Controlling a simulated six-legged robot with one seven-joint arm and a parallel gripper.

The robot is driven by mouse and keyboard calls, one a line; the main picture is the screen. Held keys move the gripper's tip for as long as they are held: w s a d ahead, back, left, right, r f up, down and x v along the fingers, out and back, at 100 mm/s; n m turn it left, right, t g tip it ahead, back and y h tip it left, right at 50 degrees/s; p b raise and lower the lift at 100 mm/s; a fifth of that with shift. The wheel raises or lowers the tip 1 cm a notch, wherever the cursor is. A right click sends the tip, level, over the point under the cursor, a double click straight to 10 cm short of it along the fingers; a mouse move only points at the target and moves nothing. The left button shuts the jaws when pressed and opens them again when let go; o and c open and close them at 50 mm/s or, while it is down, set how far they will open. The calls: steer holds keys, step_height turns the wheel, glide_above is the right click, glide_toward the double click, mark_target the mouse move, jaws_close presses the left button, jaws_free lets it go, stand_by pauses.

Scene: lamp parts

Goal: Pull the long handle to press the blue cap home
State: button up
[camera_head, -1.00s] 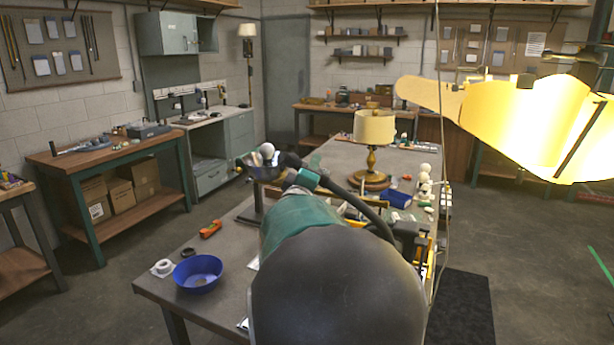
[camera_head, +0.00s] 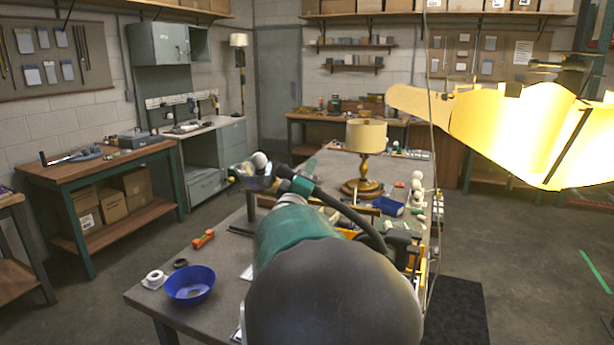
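My own arm, a black dome and a teal link, fills the lower middle of the view. It reaches over the grey workbench (camera_head: 160,297) towards dark joints and a thick black cable. I cannot make out my gripper's fingers. I cannot make out the long handle; the arm covers much of the bench.
A blue bowl (camera_head: 190,286), a white ring-shaped piece (camera_head: 154,279) and an orange tool (camera_head: 203,239) lie on the bench's left part. White round pieces (camera_head: 416,185) stand along its right side. A large bright yellow shape (camera_head: 510,125) fills the upper right. Floor is open at left.

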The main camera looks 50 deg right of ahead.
steer(key=v, duration=1.4)
steer(key=w+a+f+n+t+y, duration=0.2)
steer(key=w+a+t+y, duration=0.15)
steer(key=a+y, duration=0.5)
steer(key=w+a+f+n+t+y, duration=0.1)
steer(key=w+a+f+t+y, duration=0.2)
steer(key=a+y, duration=0.55)
steer(key=s+a+f+g+y, duration=0.3)
steer(key=s+a, duration=0.1)
steer(key=a, duration=0.7)
steer(key=s+a+f+m+g, duration=0.1)
steer(key=s+a+f+g, duration=0.1)
steer(key=s, duration=0.3)
steer(key=s+a+f+m+g, duration=0.1)
steer(key=s+a+f+g, duration=0.1)
steer(key=s, duration=0.4)
steer(key=shift+s+f+m+g, duration=0.25)
steer(key=shift+f+m+g, duration=0.25)
steer(key=shift+g, duration=0.55)
